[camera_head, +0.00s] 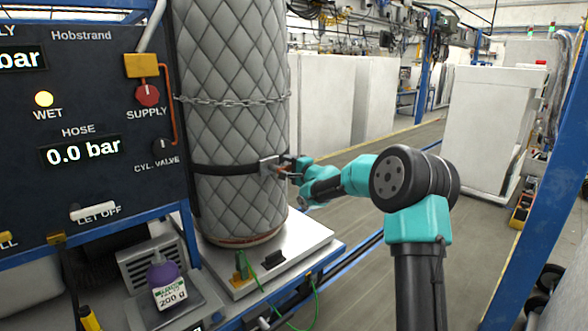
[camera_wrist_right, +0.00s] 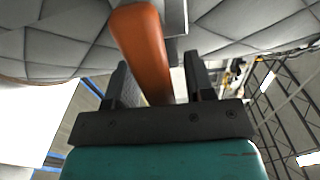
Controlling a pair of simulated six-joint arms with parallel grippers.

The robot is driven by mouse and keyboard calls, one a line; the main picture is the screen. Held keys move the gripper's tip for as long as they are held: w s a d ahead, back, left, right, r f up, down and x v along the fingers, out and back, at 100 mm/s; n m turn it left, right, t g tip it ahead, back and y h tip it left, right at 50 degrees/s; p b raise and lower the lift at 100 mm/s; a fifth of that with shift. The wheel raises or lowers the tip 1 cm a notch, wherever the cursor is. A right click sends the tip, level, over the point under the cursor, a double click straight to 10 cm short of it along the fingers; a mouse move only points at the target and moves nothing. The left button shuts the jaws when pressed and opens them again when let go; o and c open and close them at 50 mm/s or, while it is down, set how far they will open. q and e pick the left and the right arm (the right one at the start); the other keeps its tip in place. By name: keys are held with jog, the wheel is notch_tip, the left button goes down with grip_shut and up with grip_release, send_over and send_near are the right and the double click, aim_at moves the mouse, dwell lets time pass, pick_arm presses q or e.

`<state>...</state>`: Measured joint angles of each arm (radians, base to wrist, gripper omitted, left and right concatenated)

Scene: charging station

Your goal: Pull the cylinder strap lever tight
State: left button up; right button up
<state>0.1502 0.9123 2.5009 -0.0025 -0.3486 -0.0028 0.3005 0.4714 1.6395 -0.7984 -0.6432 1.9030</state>
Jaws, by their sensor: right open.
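The tall cylinder (camera_head: 232,100) stands upright in a grey quilted jacket, with a black strap (camera_head: 225,169) around its lower part. A metal buckle (camera_head: 268,166) sits on the strap's right side, with the orange strap lever (camera_head: 282,173) at it. In the right wrist view the orange lever (camera_wrist_right: 143,48) is large and reaches down between the fingers. My right gripper (camera_head: 291,168) is at the buckle, and its fingers (camera_wrist_right: 158,78) are open, one on each side of the lever. Whether either finger touches the lever is hard to tell. My left gripper is not in view.
A chain (camera_head: 230,101) loops around the cylinder above the strap. The cylinder stands on a metal platform (camera_head: 312,236). A dark control panel (camera_head: 100,185) stands close on the left. The floor right of the platform is open.

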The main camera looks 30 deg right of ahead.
jog(key=s+d, duration=0.2)
jog(key=s, duration=1.5)
jog(key=shift+d, duration=0.3)
jog(key=shift+s+f, duration=0.1)
